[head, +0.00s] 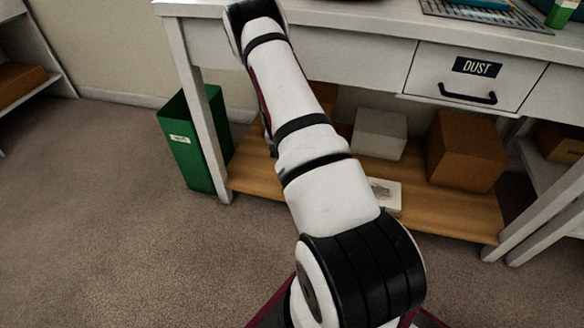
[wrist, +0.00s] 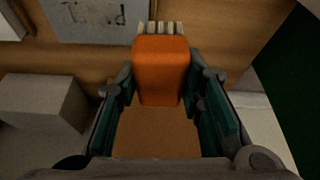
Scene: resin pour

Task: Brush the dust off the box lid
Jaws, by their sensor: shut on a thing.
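My gripper (wrist: 160,95) is shut on an orange brush (wrist: 160,68) in the wrist view. The pale bristles (wrist: 160,28) point away from me, over the wooden shelf. A pale grey panel with dark, partly readable lettering (wrist: 95,18) lies beyond the brush to the left. It may be the box lid, but I cannot tell for sure. The bristles appear apart from it. In the head view my arm hides the gripper and brush. A low white thing with a grey mark (head: 385,195) lies at the shelf's front edge, partly behind my arm.
Under the white bench (head: 350,18) is a wooden lower shelf (head: 440,212). On it stand a pale box (head: 380,133) and a brown box (head: 467,150). A green bin (head: 196,140) stands at the left bench leg. A drawer labelled DUST (head: 470,75) is shut. Floor is clear at left.

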